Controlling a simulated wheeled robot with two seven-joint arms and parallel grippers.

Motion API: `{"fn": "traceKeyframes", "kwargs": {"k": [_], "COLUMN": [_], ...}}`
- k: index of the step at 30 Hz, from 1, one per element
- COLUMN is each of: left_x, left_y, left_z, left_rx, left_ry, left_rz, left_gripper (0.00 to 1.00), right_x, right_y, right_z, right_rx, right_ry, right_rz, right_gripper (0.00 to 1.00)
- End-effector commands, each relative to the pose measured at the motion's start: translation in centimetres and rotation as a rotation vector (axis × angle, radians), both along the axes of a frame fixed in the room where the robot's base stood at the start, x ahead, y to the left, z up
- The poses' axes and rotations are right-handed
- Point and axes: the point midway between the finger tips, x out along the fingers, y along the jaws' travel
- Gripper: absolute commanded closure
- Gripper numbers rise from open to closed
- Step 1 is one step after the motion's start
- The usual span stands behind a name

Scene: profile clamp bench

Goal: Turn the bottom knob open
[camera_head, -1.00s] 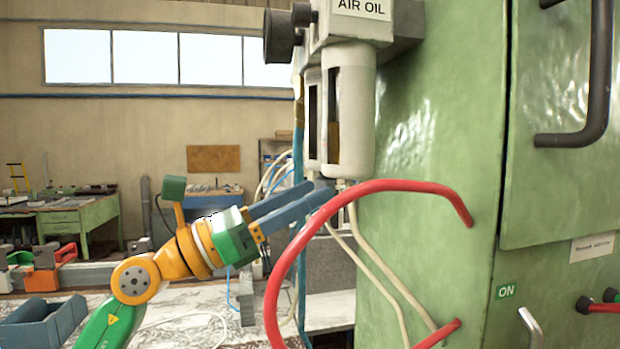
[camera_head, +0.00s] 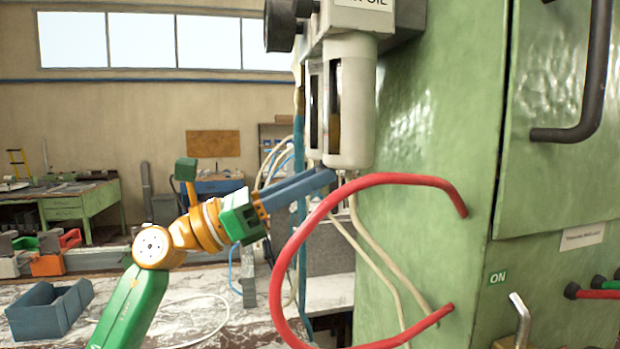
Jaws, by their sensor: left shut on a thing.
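The air-oil unit (camera_head: 352,100) is fixed to the side of the green cabinet, with pale cylindrical bowls hanging down. The bottom knob is under the bowls and is mostly hidden by my fingers. My left gripper (camera_head: 328,178) reaches in from the left with its long blue-grey fingers just below the bowls. It is shut on the bottom knob. How far the knob is turned does not show. My right gripper is not in view.
A red hose (camera_head: 278,270) loops out from the green cabinet (camera_head: 440,120) close to the fingers. Thin pale hoses (camera_head: 375,255) hang below the unit. A blue bin (camera_head: 45,312) sits on the bench at lower left. A dark cabinet handle (camera_head: 590,90) is at the right.

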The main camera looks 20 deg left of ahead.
Motion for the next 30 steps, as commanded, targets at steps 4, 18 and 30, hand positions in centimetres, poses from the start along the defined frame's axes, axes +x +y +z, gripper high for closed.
{"fn": "traceKeyframes", "kwargs": {"k": [4, 18, 30], "left_x": [0.0, 0.0, -3.3], "left_y": [0.0, 0.0, 5.1], "left_z": [-0.2, -0.1, -3.1], "left_rx": [0.003, 0.002, 0.002], "left_ry": [0.0, -0.001, 0.0], "left_rz": [-0.001, -0.001, 0.002], "left_gripper": [1.0, 0.36, 0.36], "right_x": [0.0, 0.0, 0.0], "right_y": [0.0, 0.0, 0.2], "right_z": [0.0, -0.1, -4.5], "right_rx": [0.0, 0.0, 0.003], "right_ry": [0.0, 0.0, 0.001], "right_rz": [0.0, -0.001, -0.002], "right_gripper": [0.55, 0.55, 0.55]}}
